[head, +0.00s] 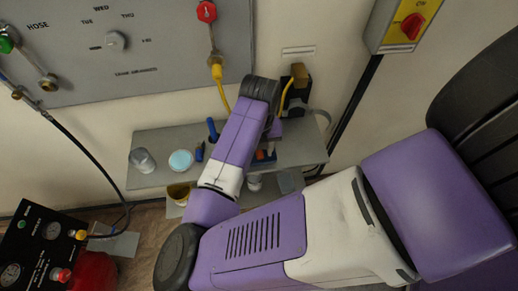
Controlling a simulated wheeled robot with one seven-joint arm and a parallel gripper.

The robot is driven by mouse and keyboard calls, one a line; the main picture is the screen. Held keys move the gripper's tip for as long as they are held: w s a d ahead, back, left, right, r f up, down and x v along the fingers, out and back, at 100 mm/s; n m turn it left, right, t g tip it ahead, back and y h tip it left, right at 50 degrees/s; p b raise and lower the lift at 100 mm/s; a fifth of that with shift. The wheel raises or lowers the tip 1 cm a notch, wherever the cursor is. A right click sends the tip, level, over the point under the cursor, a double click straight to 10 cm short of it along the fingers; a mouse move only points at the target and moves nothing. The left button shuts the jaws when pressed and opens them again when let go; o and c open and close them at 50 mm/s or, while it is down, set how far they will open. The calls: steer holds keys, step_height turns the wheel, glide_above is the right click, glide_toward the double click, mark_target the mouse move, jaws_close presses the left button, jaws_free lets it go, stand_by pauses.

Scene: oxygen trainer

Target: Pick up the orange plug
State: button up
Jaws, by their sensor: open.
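A small orange thing (260,155), which looks like the orange plug, shows on the grey shelf (305,150), just right of my purple forearm. Only a little of it is visible. My gripper (271,147) hangs down from the wrist close over the shelf, beside or above the orange thing. It is partly hidden by my arm and is open. I cannot tell whether its fingers touch the plug or stand around it.
A clear jar (142,160), a light blue round lid (181,160) and blue tools (212,130) stand left of my arm. A yellow-brown block (299,76) and a yellow hose (286,93) are behind. A yellow switch box (402,24) hangs at upper right.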

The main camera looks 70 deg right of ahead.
steer(key=shift+c, duration=0.4)
jaws_close()
stand_by(0.4)
